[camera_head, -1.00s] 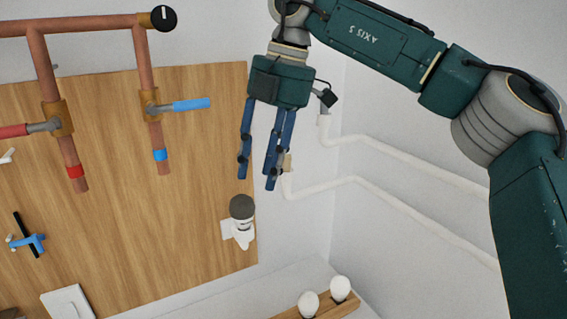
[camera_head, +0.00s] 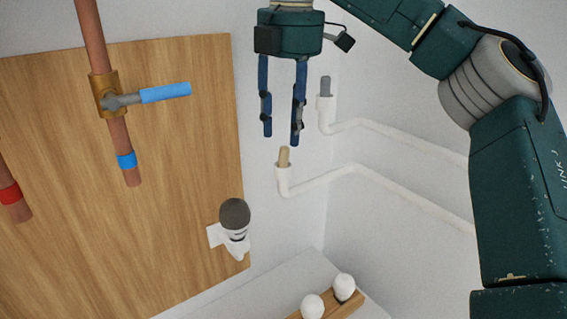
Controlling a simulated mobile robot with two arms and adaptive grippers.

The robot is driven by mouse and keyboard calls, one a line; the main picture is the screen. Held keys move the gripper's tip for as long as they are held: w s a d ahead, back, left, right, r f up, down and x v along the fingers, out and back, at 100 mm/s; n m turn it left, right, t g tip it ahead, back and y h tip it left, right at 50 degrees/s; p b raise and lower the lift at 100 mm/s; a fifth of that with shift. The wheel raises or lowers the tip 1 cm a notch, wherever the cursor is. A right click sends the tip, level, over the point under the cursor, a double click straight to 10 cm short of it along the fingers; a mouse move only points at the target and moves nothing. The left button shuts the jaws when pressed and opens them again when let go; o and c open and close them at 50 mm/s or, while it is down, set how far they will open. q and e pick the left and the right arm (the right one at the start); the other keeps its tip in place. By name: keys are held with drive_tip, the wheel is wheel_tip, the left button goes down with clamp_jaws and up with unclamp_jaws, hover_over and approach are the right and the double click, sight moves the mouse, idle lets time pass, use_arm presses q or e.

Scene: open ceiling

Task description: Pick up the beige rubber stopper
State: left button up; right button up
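The beige stopper (camera_head: 284,156) sits upright in the open end of the lower white pipe (camera_head: 287,180). A grey stopper (camera_head: 325,86) sits in the end of the upper white pipe (camera_head: 325,108). My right gripper (camera_head: 281,139) points down with its blue fingers apart and nothing between them. In the picture its fingertips are just above the beige stopper, with a small gap. How far apart they are in depth is hard to tell. My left gripper is not in view.
A wooden panel (camera_head: 150,220) at left carries a white fixture with a dark grey round top (camera_head: 235,214). A copper pipe with a blue-handled valve (camera_head: 165,92) hangs in front. White bulbs (camera_head: 344,287) stand on a wooden holder at the bottom. White pipes run along the right wall.

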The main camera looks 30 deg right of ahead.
sight(285, 148)
drive_tip(key=shift+f, duration=0.35)
drive_tip(key=shift+w+f, duration=0.15)
drive_tip(key=shift+f, duration=0.2)
drive_tip(key=f, duration=0.2)
drive_tip(key=f+p, duration=0.1)
drive_tip(key=f, duration=0.1)
drive_tip(key=shift+w+d, duration=0.1)
drive_tip(key=shift+w, duration=0.2)
drive_tip(key=shift+f, duration=0.2)
drive_tip(key=shift+c, duration=1.2)
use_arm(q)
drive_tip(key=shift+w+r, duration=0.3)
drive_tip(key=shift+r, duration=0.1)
use_arm(e)
clamp_jaws()
